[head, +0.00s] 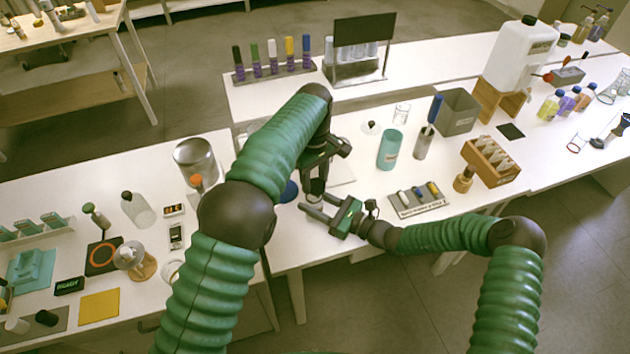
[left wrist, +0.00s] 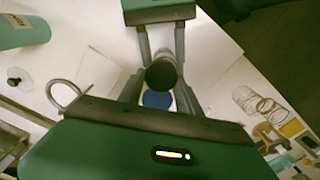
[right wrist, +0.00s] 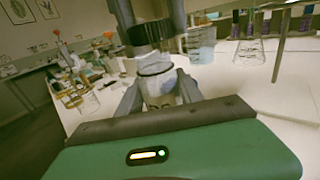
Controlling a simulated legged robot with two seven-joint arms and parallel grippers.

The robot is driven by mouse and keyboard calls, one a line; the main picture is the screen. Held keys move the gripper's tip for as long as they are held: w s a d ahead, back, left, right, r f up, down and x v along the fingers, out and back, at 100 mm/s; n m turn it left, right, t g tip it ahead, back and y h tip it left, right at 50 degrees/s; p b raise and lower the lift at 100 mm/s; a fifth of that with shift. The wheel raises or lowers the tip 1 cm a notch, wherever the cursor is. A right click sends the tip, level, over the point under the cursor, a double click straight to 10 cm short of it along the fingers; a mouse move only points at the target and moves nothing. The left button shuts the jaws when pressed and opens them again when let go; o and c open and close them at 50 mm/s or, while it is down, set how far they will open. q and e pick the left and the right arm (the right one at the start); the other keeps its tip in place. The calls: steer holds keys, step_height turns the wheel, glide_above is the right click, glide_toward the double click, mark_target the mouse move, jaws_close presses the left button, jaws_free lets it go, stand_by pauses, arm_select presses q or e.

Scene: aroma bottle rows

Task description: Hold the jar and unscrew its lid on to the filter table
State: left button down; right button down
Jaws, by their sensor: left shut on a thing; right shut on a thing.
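The jar (right wrist: 157,80) is small and clear with pale contents, upright between the fingers of my right gripper (right wrist: 158,92) in the right wrist view. My right gripper (head: 318,209) reaches in from the right in the head view and is shut on the jar's body. The dark round lid (left wrist: 161,75) is seen from above in the left wrist view. My left gripper (left wrist: 159,88) is shut on the lid, directly above the right one. In the head view the jar (head: 315,198) is mostly hidden by my grippers. I cannot clearly pick out the filter table.
A blue disc (left wrist: 157,99) lies below the lid and shows beside my left arm in the head view (head: 288,190).

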mark_target(314, 182)
arm_select(q)
steer(key=shift+a, duration=0.1)
arm_select(e)
steer(key=shift+d+f, duration=0.1)
arm_select(q)
steer(key=shift+r, duration=0.1)
arm_select(e)
steer(key=shift+w, duration=0.1)
arm_select(q)
step_height(314, 182, up, 4)
steer(key=shift+f, duration=0.15)
arm_select(e)
steer(key=c, duration=0.7)
jaws_free()
steer(key=shift+d, duration=0.1)
